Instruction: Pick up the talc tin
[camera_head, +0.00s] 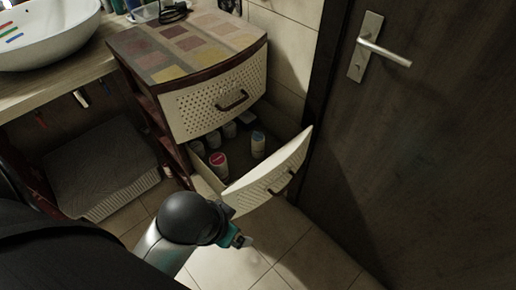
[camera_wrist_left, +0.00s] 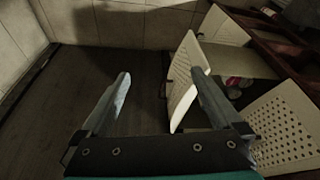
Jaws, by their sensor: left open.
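The lower drawer (camera_head: 268,176) of the cabinet is pulled out, with several small containers inside. One has a pink-red top (camera_head: 218,160) and stands near the drawer's left side. Another is white with a blue top (camera_head: 258,138), further right. Several paler ones stand at the back, partly in shadow. I cannot tell which is the talc tin. My left gripper (camera_head: 243,241) is low in front of the drawer, outside it. In the left wrist view the left gripper (camera_wrist_left: 160,82) is open and empty, its right finger overlapping the drawer front (camera_wrist_left: 187,84). My right gripper is not in view.
The closed upper drawer (camera_head: 215,102) overhangs the back of the open one. A dark door (camera_head: 430,130) with a handle stands close on the right. A grey woven basket (camera_head: 105,165) sits under the basin counter at left. The tiled floor (camera_head: 290,245) in front is clear.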

